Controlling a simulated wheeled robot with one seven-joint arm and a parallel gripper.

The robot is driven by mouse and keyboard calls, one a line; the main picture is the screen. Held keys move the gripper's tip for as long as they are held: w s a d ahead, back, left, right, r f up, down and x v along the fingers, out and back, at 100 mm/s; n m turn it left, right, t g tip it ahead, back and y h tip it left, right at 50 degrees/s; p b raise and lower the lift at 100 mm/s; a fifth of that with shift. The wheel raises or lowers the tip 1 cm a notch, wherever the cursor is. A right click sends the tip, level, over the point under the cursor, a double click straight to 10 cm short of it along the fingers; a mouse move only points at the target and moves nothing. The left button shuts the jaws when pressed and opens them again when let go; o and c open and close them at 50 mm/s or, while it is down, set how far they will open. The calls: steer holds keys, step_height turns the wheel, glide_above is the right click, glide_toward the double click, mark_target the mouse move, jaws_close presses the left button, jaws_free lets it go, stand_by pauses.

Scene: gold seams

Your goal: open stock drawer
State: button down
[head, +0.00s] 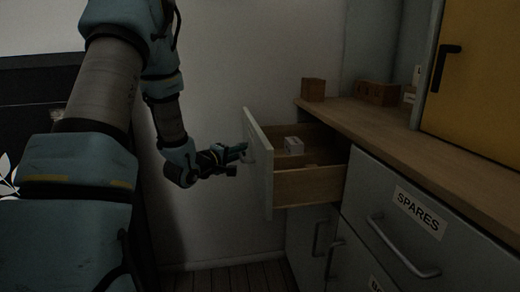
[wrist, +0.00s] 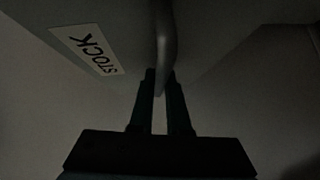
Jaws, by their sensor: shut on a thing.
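The stock drawer (head: 259,165) stands pulled well out of the cabinet in the head view, with its wooden side and inside showing. A small pale box (head: 293,146) lies inside it. My gripper (head: 240,150) is at the outer face of the drawer front. In the wrist view the fingers (wrist: 160,88) are shut on the drawer's bar handle (wrist: 163,45). The STOCK label (wrist: 88,50) shows on the drawer front to the left of the handle. In the head view the handle is mostly hidden by my gripper.
The wooden counter (head: 400,128) carries a wooden block (head: 313,90) and a brown wooden box (head: 376,92). A yellow cabinet door (head: 480,75) stands at the right. The shut SPARES drawer (head: 385,210) has a protruding handle. Floor (head: 235,278) shows below the open drawer.

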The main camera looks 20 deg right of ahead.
steer(key=shift+w+a, duration=0.15)
steer(key=shift+a, duration=0.85)
steer(key=shift+w+a, duration=0.1)
steer(key=shift+a, duration=0.9)
steer(key=c, duration=0.9)
jaws_free()
steer(key=shift+a, duration=0.1)
steer(key=v, duration=1)
steer(key=shift+s+a+p, duration=0.2)
steer(key=shift+a+p, duration=0.05)
steer(key=shift+p, duration=0.05)
